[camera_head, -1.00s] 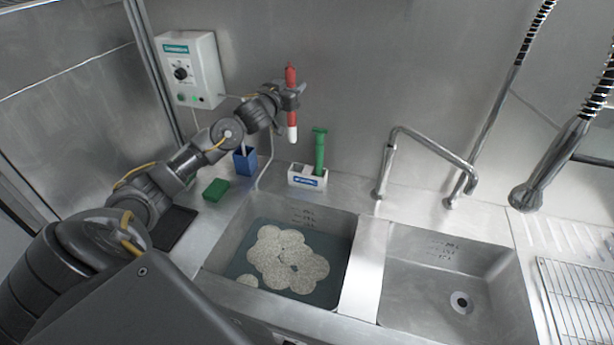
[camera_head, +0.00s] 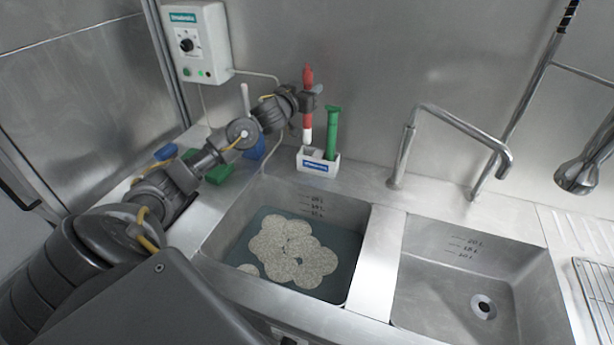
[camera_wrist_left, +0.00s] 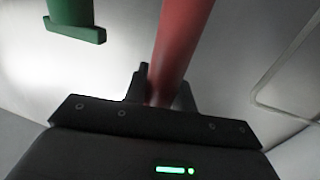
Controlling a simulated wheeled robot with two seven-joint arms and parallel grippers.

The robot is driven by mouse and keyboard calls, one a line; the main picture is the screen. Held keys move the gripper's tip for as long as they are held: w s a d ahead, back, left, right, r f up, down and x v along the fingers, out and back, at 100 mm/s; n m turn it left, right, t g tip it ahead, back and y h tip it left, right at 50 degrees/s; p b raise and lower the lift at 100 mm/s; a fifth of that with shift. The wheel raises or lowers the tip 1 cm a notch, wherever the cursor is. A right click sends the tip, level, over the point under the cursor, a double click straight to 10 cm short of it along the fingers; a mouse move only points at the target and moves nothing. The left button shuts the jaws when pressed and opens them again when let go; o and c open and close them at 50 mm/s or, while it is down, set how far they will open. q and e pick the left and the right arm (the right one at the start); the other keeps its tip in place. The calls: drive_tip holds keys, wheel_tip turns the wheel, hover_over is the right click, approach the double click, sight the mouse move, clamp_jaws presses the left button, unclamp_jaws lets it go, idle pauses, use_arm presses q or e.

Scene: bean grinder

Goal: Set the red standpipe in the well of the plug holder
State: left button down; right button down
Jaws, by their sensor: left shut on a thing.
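The red standpipe (camera_head: 308,122) is a red tube with a white lower end, held upright. My left gripper (camera_head: 312,98) is shut on its upper part; the red tube also shows between the fingers in the left wrist view (camera_wrist_left: 178,50). The plug holder (camera_head: 318,167) is a small white block with a blue label on the ledge behind the left basin. A green standpipe (camera_head: 332,130) stands in its right part. The red standpipe's white tip is over or just behind the holder's left part; I cannot tell whether it touches. My right gripper is not in view.
The left basin (camera_head: 232,222) holds water with a pale foamy mass (camera_head: 290,252). The right basin (camera_head: 440,280) is empty. A curved tap (camera_head: 460,122) stands right of the holder. A green block (camera_head: 207,188) lies left, and a control box (camera_head: 197,45) hangs on the wall.

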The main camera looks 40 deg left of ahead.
sight(305, 125)
use_arm(q)
drive_tip(key=shift+f+p, duration=0.8)
drive_tip(key=shift+f, duration=4.4)
drive_tip(key=c, duration=1.1)
unclamp_jaws()
drive_tip(key=shift+c, duration=0.2)
drive_tip(key=shift+s, duration=0.1)
drive_tip(key=s+d+b, duration=0.1)
drive_tip(key=s+b, duration=0.1)
drive_tip(key=s, duration=0.9)
drive_tip(key=shift+s+d, duration=0.35)
drive_tip(key=shift+s, duration=0.05)
drive_tip(key=shift+r, duration=0.15)
